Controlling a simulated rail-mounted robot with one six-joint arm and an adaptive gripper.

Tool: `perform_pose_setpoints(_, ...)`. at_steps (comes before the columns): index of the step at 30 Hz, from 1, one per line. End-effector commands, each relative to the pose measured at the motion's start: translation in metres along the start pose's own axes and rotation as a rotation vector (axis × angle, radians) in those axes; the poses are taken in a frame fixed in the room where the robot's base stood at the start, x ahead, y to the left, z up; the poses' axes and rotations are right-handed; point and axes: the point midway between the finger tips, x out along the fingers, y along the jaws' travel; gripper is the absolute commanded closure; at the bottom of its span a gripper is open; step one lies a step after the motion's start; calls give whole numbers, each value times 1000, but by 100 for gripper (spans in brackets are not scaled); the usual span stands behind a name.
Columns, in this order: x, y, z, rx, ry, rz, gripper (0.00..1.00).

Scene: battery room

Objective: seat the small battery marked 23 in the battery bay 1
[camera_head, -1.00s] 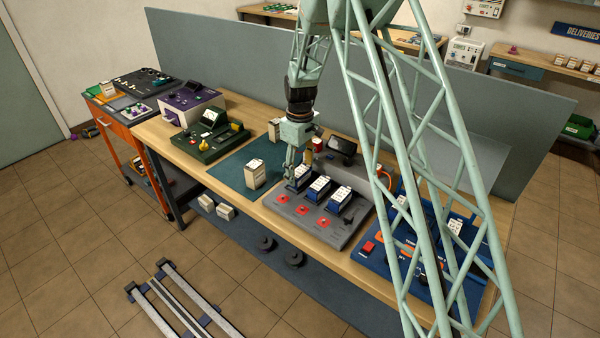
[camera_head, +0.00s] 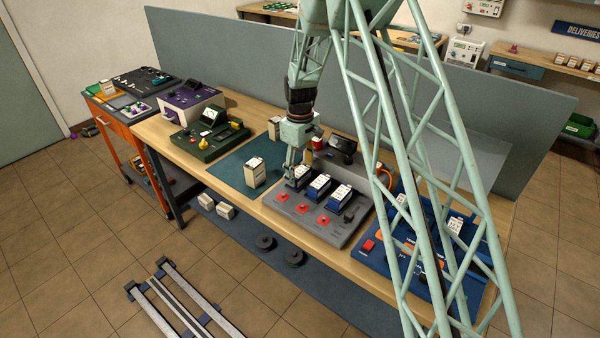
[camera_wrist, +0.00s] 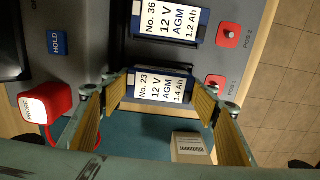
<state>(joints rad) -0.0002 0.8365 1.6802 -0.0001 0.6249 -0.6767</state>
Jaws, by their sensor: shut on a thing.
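The small battery marked 23 (camera_wrist: 162,88) has a white label on top and lies between my gripper's (camera_wrist: 160,94) two yellow-padded fingers, in line with the POS 1 mark. My gripper (camera_head: 291,172) is shut on it at the left end of the grey bay unit (camera_head: 290,211). A battery marked 36 (camera_wrist: 168,22) sits beside it at POS 2. I cannot tell from these views whether battery 23 rests fully down in bay 1; its lower part is hidden.
A red PROBE block (camera_wrist: 45,102) and a blue HOLD button (camera_wrist: 58,43) are on the left in the wrist view. A pale battery (camera_head: 254,172) stands on the teal mat (camera_head: 232,170). A blue panel (camera_head: 375,262) lies to the right, behind my lattice column.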

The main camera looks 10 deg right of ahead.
Motion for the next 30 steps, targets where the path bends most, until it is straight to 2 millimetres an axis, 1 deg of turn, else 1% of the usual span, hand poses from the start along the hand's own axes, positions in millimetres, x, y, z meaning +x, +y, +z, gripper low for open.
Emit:
perform_pose_setpoints(3, 1, 0, 0, 0, 1, 1, 65)
perform_pose_setpoints(4, 1, 0, 0, 0, 1, 1, 44)
perform_pose_setpoints(6, 1, 0, 0, 0, 1, 1, 40)
perform_pose_setpoints(17, 0, 0, 0, 0, 0, 0, 40)
perform_pose_setpoints(30, -20, 0, 0, 0, 0, 0, 40)
